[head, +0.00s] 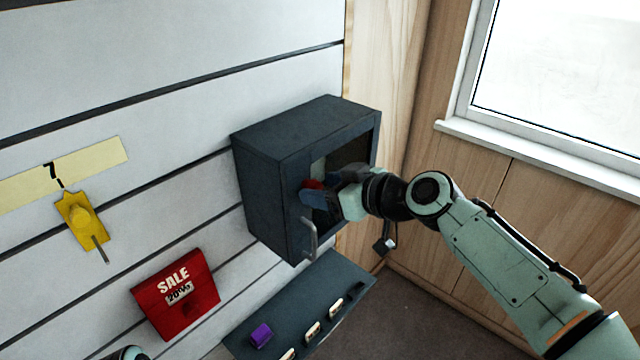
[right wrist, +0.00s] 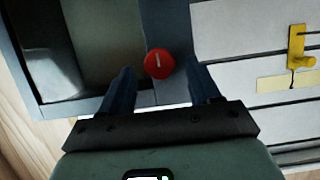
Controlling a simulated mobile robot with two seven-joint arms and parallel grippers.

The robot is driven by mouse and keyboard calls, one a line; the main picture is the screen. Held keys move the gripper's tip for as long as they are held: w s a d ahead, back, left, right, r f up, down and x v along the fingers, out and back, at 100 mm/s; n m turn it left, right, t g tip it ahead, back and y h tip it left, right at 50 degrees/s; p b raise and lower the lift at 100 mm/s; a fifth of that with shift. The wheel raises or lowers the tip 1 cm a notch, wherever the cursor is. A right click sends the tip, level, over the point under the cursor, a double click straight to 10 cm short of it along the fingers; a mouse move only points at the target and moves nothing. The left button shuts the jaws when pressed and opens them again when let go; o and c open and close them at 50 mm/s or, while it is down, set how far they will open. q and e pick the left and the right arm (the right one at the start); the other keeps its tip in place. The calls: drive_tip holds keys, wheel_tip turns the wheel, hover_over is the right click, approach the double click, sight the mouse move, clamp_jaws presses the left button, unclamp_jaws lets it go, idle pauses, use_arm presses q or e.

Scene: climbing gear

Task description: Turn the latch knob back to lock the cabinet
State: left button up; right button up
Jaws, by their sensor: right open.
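The dark blue-grey cabinet (head: 283,165) hangs on the slatted wall in the head view. Its red latch knob (head: 312,184) sits on the front, partly hidden by my right gripper (head: 325,193). In the right wrist view the round red knob (right wrist: 159,64) shows a pale line running nearly upright in the picture. My right gripper (right wrist: 161,78) is open, with one dark finger to each side of the knob and a gap on both sides. I cannot tell how far the fingertips reach past the knob face. My left gripper is not in view.
A grey pull handle (head: 309,239) sticks out of the cabinet front below the knob. Below is a dark shelf (head: 300,307) with small items, including a purple block (head: 261,335). A red SALE box (head: 175,293) and a yellow hook (head: 80,217) are on the wall, left.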

drive_tip(key=shift+x, duration=0.8)
drive_tip(key=c, duration=1)
